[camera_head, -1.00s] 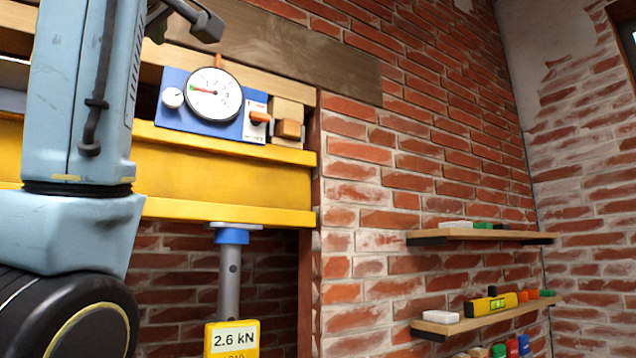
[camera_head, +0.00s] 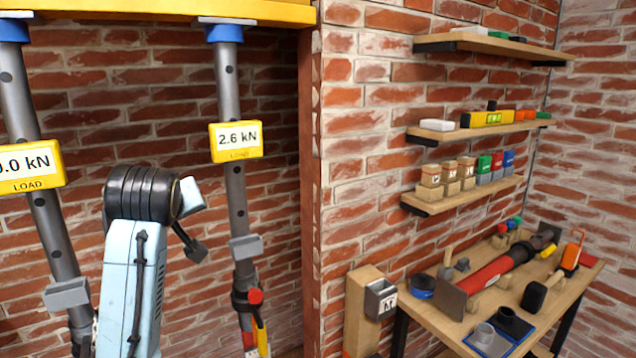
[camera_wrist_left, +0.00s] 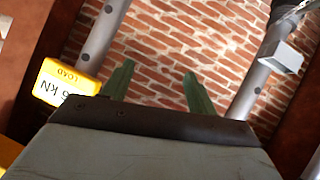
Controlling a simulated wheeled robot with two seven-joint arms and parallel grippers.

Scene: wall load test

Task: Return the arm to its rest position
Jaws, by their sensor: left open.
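My left arm (camera_head: 133,285) rises from the bottom left of the head view, bent at a dark round joint (camera_head: 140,193), in front of the brick recess between two grey props. Its gripper is not clearly visible there. In the wrist view the left gripper (camera_wrist_left: 160,88) is open, its two green fingers apart with nothing between them and brick wall beyond. The right prop (camera_head: 229,95) carries a yellow load box (camera_head: 236,155) reading 2.6 kN. That box is upside down and partly cut off in the wrist view (camera_wrist_left: 66,84). My right gripper is not in view.
The left prop (camera_head: 18,95) has a load box (camera_head: 28,183), its reading partly cut off. A yellow beam (camera_head: 160,10) crosses above. Shelves (camera_head: 478,130) hang on the right wall, above a wooden bench (camera_head: 460,333) with tools. A wooden post (camera_head: 362,300) stands left of the bench.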

